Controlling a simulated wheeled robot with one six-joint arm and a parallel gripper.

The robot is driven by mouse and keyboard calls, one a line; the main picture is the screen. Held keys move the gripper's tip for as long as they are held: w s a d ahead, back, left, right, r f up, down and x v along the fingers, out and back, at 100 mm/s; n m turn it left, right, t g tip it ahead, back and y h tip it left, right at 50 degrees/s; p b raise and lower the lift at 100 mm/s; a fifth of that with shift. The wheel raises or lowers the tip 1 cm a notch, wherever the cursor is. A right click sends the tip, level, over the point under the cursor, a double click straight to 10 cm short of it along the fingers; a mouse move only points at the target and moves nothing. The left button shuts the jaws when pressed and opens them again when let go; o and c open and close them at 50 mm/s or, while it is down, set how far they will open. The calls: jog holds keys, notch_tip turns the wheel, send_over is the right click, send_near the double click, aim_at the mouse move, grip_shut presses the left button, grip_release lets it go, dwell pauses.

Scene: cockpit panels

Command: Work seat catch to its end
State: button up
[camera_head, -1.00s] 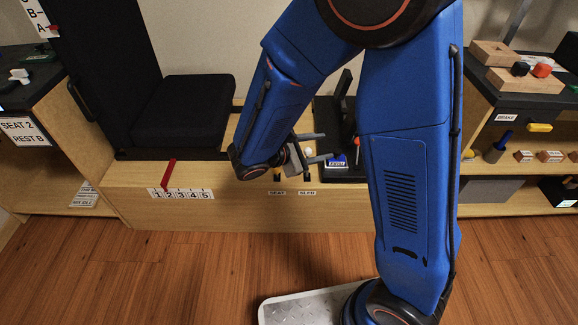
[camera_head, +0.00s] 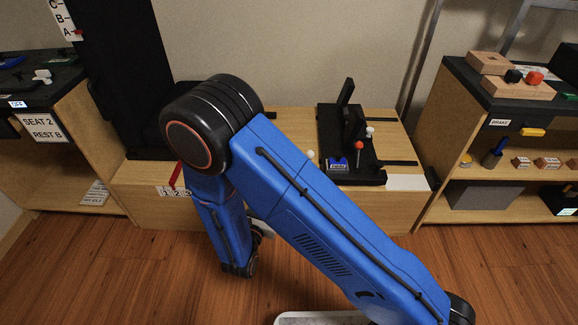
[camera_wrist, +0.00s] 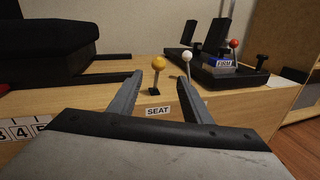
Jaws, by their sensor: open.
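The seat catch is a short lever with a yellow ball knob (camera_wrist: 158,62), standing on the wooden bench edge above a SEAT label (camera_wrist: 158,111). In the wrist view my gripper (camera_wrist: 162,76) is open, with one finger left and one right of the lever; the lever shows between them and I cannot tell how far beyond the tips it stands. The black seat (camera_wrist: 40,50) is at the left, and its tall back shows in the head view (camera_head: 125,85). In the head view my arm hides the yellow knob and most of the gripper.
A second lever with a white ball knob (camera_wrist: 187,56) stands close beside the right finger. Behind it is a black pedal unit (camera_wrist: 225,72) with a red-knobbed lever (camera_wrist: 233,44). A number strip (camera_wrist: 22,131) is on the bench front. Shelves (camera_head: 500,130) stand at the right.

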jog(key=x, duration=1.7)
jog(key=shift+w+a+f, duration=0.15)
jog(key=shift+f, duration=0.1)
grip_shut()
